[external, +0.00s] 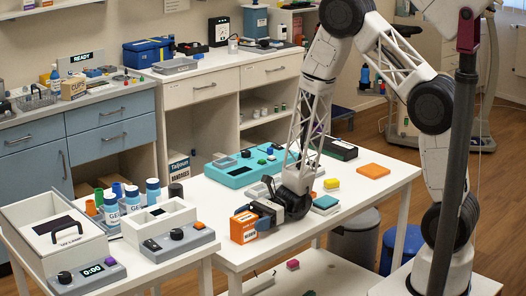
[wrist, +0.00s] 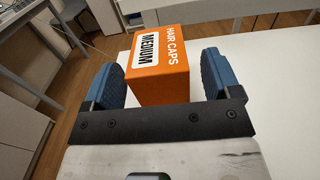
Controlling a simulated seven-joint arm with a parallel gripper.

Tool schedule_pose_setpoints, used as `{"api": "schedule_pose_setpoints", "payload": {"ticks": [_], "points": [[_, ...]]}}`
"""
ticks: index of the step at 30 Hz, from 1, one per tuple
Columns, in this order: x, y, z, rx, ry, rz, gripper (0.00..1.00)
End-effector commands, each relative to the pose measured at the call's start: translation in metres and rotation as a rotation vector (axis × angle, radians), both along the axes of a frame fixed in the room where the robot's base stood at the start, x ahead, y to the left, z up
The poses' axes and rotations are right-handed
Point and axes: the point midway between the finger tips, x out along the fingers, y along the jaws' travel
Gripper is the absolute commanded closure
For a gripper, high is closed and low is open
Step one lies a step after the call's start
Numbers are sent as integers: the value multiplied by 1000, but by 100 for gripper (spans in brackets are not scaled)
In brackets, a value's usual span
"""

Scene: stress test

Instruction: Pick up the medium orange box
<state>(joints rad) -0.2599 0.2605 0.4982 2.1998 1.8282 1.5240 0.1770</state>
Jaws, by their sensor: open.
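My gripper is open. Whether a finger touches the box cannot be told.
The white table (external: 345,203) also bears a teal tray device (external: 232,174), a yellow block (external: 332,184), a flat orange pad (external: 373,171) and a teal-topped block (external: 326,203). A grey device with an orange button (external: 180,241) stands on the neighbouring table to the left.

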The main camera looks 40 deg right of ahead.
Motion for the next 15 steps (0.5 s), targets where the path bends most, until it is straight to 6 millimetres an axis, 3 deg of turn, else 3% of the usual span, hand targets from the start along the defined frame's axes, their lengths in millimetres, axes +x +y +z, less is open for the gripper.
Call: {"api": "schedule_pose_setpoints", "payload": {"ticks": [6,15], "points": [[0,19,0,0,0,1,17],[0,25,0,0,0,-1,17]]}}
